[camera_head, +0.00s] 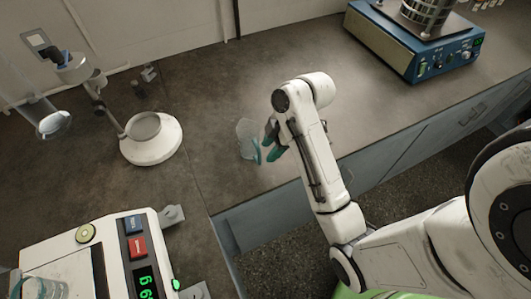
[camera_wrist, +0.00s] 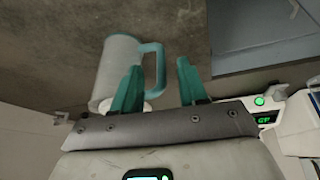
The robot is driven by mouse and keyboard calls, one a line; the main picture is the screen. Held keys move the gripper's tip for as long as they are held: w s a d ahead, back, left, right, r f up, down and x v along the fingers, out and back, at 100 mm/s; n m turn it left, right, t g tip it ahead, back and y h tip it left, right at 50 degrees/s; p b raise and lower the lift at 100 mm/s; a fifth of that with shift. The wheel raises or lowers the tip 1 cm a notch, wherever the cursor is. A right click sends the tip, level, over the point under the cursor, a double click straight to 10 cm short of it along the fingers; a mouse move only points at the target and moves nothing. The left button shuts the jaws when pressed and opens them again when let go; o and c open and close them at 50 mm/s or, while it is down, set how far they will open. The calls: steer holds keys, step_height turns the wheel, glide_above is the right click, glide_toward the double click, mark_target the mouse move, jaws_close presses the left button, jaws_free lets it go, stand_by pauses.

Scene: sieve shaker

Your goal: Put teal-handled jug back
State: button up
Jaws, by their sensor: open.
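The teal-handled jug (camera_head: 246,135) stands on the dark bench near its front edge, its pale clear body left of my gripper. In the wrist view the jug (camera_wrist: 114,65) lies beyond the left finger, and its teal handle (camera_wrist: 160,65) shows between the two fingertips. My gripper (camera_head: 271,142) has teal fingers and is at the handle side of the jug. In the wrist view my gripper (camera_wrist: 159,66) is open with a gap around the handle. Whether a finger touches the handle I cannot tell.
A white balance (camera_head: 105,262) with a clear vessel (camera_head: 42,288) on it is at lower left. A stand with a round white base (camera_head: 151,145) is left of the jug. A blue sieve shaker (camera_head: 425,45) is at upper right. Bench behind the jug is clear.

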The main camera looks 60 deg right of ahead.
steer(key=p+v, duration=0.6)
steer(key=v, duration=0.1)
steer(key=s+a+f+m+g+h, duration=0.2)
steer(key=s+a+f+m, duration=0.3)
steer(key=s+a+m, duration=0.4)
steer(key=shift+s+a+f+m+g+h, duration=0.2)
steer(key=shift+s+a+m+g+h, duration=0.3)
steer(key=shift+a, duration=1.3)
steer(key=shift+w, duration=0.2)
